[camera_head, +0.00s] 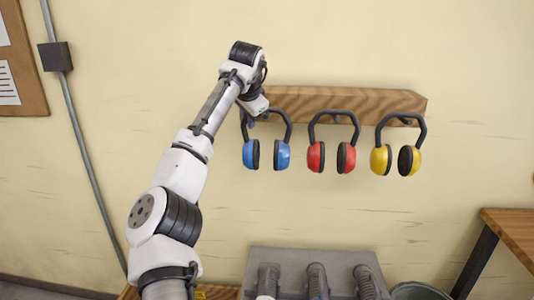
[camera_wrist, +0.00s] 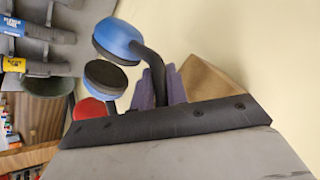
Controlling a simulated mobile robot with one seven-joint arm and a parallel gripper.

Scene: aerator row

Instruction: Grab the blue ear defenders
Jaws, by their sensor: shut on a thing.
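The blue ear defenders (camera_head: 282,155) hang by a dark headband at the left of the wooden rail (camera_head: 345,103) on the wall. Their two blue cups also show in the wrist view (camera_wrist: 122,36). My gripper (camera_head: 251,119) is at the left side of their headband, just below the rail. In the wrist view the purplish fingers of my gripper (camera_wrist: 161,88) are shut on the dark band, close to the wooden rail end (camera_wrist: 210,80). The exact contact is partly hidden by the gripper's dark housing.
Red ear defenders (camera_head: 316,157) and yellow ear defenders (camera_head: 381,159) hang to the right on the same rail. Below stands a grey unit (camera_head: 310,256) with several upright grey tubes. A bin (camera_head: 412,291) and a wooden table (camera_head: 512,232) are at lower right. Wall space below the cups is clear.

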